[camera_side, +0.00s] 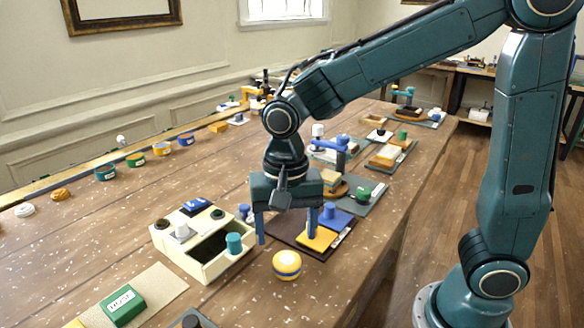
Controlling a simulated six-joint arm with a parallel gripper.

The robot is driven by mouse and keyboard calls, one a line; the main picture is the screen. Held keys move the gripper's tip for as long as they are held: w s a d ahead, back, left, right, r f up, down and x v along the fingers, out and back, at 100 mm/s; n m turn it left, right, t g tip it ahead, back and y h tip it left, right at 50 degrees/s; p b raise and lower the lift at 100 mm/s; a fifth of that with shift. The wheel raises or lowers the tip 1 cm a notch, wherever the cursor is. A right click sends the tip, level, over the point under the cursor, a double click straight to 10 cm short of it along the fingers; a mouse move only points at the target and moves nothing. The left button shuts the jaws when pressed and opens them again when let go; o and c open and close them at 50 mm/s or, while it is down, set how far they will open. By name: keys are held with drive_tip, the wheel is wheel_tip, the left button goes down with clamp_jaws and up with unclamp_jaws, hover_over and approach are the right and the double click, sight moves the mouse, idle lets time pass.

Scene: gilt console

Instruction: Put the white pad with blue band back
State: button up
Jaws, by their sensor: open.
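I cannot clearly make out a white pad with a blue band in the side view. A small white piece (181,231) stands in the cream box (205,272), but no blue band can be told on it. A small white round item (25,210) lies at the far left, too small to read. My gripper (287,238) is open and points down, with its two blue fingers apart and nothing seen between them. It is to the right of the cream box, near the dark brown board (284,232). The gripper hides part of that board.
A teal cylinder (234,243) is at the box's right side. A green labelled block (123,305) lies on a beige mat (165,290). Several coloured pots line the back edge. The table's middle left is clear.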

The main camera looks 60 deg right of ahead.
sight(289, 259)
drive_tip(key=shift+r, duration=2.3)
drive_tip(key=s+d+r+n+t, duration=0.2)
drive_tip(key=s+d+n, duration=0.2)
drive_tip(key=s+d, duration=0.1)
drive_tip(key=s+d+r+n+t, duration=0.1)
drive_tip(key=s+d+n+t, duration=0.2)
drive_tip(key=s+d+n, duration=0.2)
drive_tip(key=s+d, duration=0.1)
drive_tip(key=s, duration=0.2)
drive_tip(key=shift+r, duration=0.4)
